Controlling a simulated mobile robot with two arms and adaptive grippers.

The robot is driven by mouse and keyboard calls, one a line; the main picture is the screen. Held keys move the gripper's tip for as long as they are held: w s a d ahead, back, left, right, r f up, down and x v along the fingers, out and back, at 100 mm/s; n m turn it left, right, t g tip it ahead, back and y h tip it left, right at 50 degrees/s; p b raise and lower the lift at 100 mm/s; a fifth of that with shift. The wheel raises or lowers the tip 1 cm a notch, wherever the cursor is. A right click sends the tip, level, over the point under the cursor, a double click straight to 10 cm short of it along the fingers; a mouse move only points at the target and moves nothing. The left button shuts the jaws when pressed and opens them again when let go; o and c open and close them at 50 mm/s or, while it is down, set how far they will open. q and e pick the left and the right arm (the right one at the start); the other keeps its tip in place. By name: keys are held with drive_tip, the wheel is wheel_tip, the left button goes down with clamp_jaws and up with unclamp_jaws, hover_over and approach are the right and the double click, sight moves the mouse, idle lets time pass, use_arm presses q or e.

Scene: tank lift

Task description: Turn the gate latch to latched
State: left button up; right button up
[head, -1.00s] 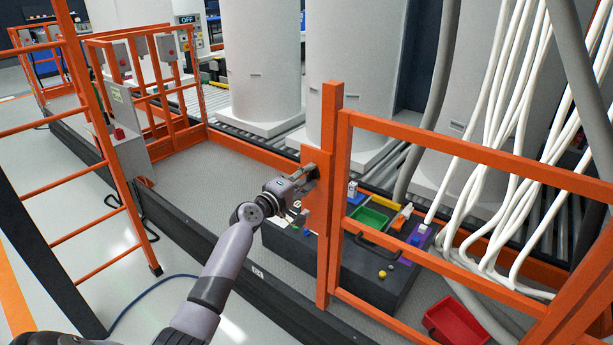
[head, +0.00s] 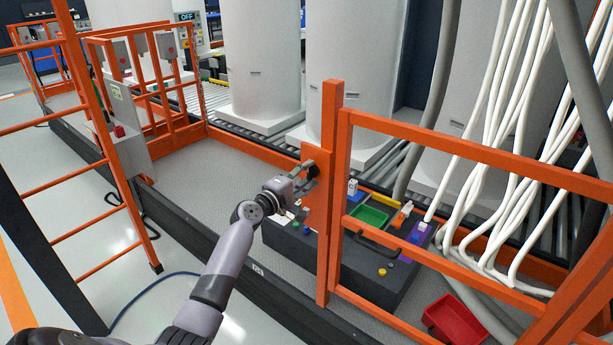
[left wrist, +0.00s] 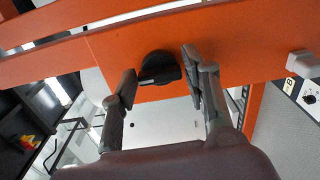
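The gate latch is a round black knob (left wrist: 158,66) on an orange plate in the left wrist view. It shows small and partly hidden on the orange gate plate (head: 316,190) in the head view. My left gripper (head: 307,176) is in front of the plate. In the left wrist view its fingers (left wrist: 160,80) stand apart, one on each side of the knob, with visible gaps. It is open and holds nothing. I cannot read whether the latch is latched. My right gripper is not in view.
An orange gate rail (head: 440,147) runs right of the post. Behind it is a dark box (head: 350,262) with a green tray (head: 370,216). A red bin (head: 454,320) lies at lower right. White hoses (head: 520,130) hang at right. An orange ladder (head: 95,150) stands at left.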

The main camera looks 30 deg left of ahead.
use_arm(q)
drive_tip(key=shift+o, duration=1.3)
drive_tip(key=shift+s, duration=0.1)
drive_tip(key=s, duration=1.1)
drive_tip(key=shift+s+a, duration=0.4)
drive_tip(key=shift+a, duration=0.05)
